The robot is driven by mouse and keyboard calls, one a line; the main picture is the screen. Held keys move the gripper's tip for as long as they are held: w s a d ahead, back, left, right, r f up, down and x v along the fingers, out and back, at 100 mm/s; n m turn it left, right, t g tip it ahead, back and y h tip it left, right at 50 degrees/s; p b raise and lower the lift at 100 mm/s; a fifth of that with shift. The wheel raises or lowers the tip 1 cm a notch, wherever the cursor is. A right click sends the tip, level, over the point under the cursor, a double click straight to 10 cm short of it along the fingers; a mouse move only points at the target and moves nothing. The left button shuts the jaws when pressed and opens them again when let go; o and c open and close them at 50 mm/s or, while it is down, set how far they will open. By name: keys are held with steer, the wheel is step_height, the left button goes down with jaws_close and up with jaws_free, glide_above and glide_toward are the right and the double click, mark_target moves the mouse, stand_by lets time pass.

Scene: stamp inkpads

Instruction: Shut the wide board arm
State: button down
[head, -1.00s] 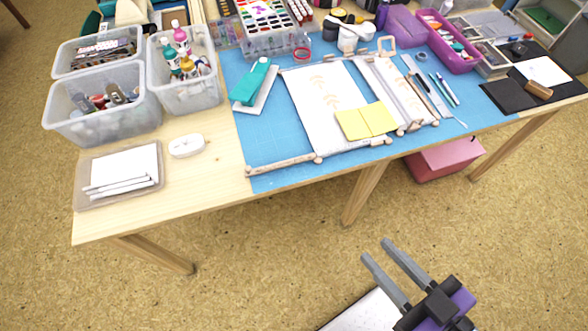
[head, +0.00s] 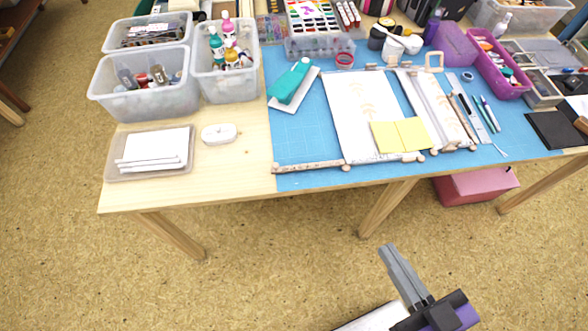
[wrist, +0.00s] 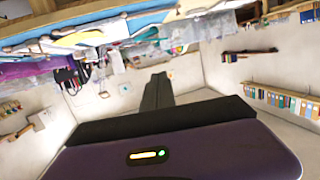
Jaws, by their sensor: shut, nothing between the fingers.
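The wide white board (head: 345,105) lies on the blue mat, edged with pale wooden sticks. A wooden arm (head: 308,167) sticks out to the left from the board's lower left corner, along the mat's front edge. A narrower white board (head: 424,95) lies to its right, with another wooden stick (head: 462,122) beside it. Yellow notes (head: 400,134) cover part of the wide board's lower right. My gripper (head: 388,250) is shut and empty, in front of the table and apart from the boards. Its closed fingers also show in the wrist view (wrist: 156,92).
A teal stapler-like item (head: 290,82) lies left of the wide board. A white oval case (head: 219,133) and a tray of paper (head: 150,152) are further left. Clear bins (head: 145,100) stand behind. A purple basket (head: 497,68) is at right. A pink box (head: 475,186) sits under the table.

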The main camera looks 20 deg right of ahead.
steer(key=w+f+m+b, duration=0.1)
steer(key=w+f+m, duration=0.65)
steer(key=w, duration=0.35)
steer(key=m+y, duration=0.3)
steer(key=m, duration=0.5)
glide_toward(278, 166)
steer(key=shift+g, duration=0.4)
steer(key=p+x, duration=0.1)
steer(key=x, duration=0.2)
steer(key=p+x, duration=0.1)
steer(key=x, duration=0.2)
steer(key=shift+w+a+r+p, duration=0.1)
steer(key=shift+w+a+p, duration=0.1)
steer(key=shift+w+p, duration=0.2)
steer(key=shift+w, duration=0.2)
